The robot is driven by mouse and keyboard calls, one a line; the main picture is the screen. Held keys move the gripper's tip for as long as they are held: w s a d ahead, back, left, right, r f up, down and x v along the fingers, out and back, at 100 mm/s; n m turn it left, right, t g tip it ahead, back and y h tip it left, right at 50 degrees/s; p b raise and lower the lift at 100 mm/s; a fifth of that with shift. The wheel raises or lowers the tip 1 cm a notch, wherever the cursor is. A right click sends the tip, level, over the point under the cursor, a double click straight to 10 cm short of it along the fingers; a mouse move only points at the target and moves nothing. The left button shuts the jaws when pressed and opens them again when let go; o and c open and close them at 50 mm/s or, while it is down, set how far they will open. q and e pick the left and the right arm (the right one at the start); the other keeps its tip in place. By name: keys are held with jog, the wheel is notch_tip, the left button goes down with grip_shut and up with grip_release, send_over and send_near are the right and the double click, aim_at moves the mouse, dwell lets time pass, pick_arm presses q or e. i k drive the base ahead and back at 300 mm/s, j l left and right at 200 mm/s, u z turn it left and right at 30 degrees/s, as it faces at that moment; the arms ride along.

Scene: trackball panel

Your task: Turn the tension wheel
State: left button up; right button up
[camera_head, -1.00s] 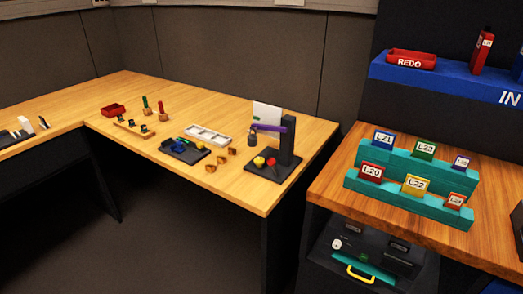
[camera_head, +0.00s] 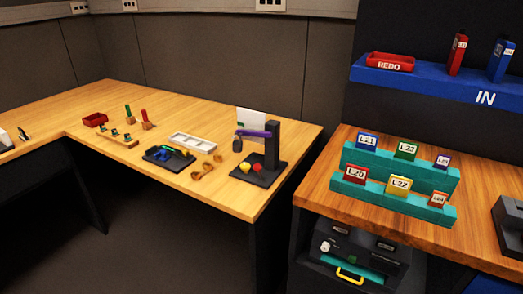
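No part is clearly recognisable as the tension wheel at this size. A dark unit (camera_head: 368,253) sits under the right-hand wooden counter. A small round white part (camera_head: 325,246) and a small green part (camera_head: 352,259) show on its front, with a yellow handle (camera_head: 350,276) below them. On the left desk, a dark stand (camera_head: 272,145) with a purple arm (camera_head: 254,134) rises from a black base carrying small yellow and red parts. Neither of my grippers is in view.
The wooden desk (camera_head: 185,120) carries a white tray (camera_head: 192,142), a black tray (camera_head: 168,157), a red bin (camera_head: 95,120) and small wooden pieces. Teal racks (camera_head: 400,205) with labelled cards stand on the right counter (camera_head: 322,197). A blue shelf (camera_head: 430,82) is above. Dark floor lies in front.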

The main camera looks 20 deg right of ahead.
aim_at(245, 167)
jog(key=i+j+z, duration=0.1)
jog(key=z, duration=0.25)
jog(key=j+z, duration=0.15)
jog(key=z, duration=0.15)
jog(key=i+j+z, duration=0.2)
jog(key=j, duration=0.15)
jog(key=j+z, duration=0.2)
jog(key=j, duration=0.2)
jog(key=i+j+z, duration=0.1)
jog(key=j, duration=0.4)
jog(key=i+j, duration=0.1)
jog(key=j, duration=0.45)
jog(key=i+j+z, duration=0.15)
jog(key=j, duration=0.35)
jog(key=k, duration=0.05)
